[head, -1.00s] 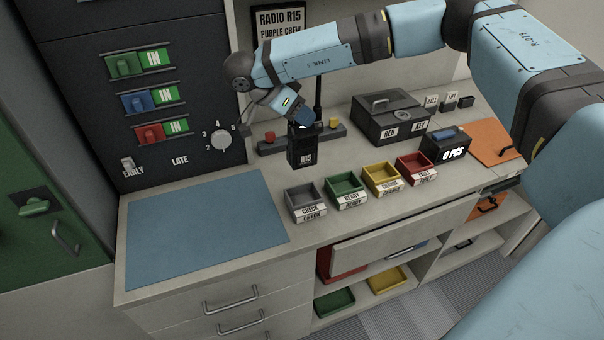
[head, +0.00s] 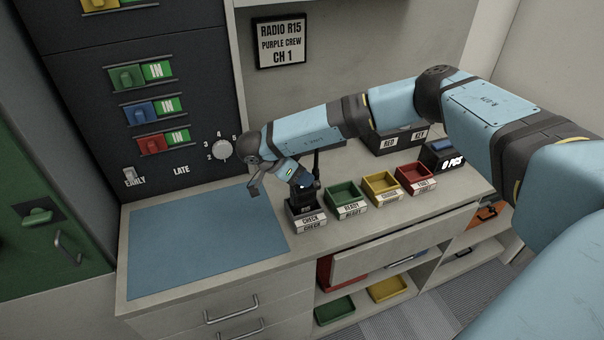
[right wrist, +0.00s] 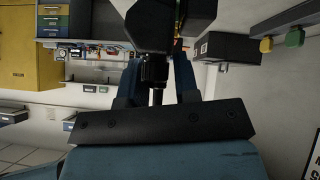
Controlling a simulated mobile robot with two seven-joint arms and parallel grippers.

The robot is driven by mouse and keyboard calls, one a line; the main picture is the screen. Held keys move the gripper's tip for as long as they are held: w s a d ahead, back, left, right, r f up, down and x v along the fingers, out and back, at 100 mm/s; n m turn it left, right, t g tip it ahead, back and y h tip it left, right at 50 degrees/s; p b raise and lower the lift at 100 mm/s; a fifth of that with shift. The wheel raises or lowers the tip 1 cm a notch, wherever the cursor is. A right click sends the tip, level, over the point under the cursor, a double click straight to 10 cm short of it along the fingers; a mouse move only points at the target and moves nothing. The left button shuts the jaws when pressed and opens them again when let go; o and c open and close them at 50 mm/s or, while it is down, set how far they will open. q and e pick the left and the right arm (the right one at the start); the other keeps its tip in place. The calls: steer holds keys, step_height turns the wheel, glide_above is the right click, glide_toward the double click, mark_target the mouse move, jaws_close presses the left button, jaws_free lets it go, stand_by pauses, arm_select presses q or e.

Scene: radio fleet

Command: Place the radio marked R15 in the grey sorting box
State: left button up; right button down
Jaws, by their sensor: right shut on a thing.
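My right gripper (head: 303,181) is shut on the black radio (head: 306,196), over the grey sorting box (head: 306,215) with the CHECK label. The radio is upright, its antenna rising behind the gripper. Its lower end is at or inside the box's opening; I cannot tell whether it touches the floor of the box. Its R15 mark is not readable now. In the right wrist view, the dark radio (right wrist: 168,25) shows between the blue fingers, its lower part out of frame. My left gripper is not in view.
Green (head: 345,200), yellow (head: 381,188) and red (head: 416,179) boxes stand in a row right of the grey one. A blue mat (head: 200,240) lies clear at left. A wall sign (head: 281,42) reads RADIO R15, PURPLE CREW, CH 1. A dark lidded case (head: 395,143) stands behind.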

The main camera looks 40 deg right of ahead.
steer(key=c, duration=0.8)
jaws_free()
steer(key=shift+a, duration=0.1)
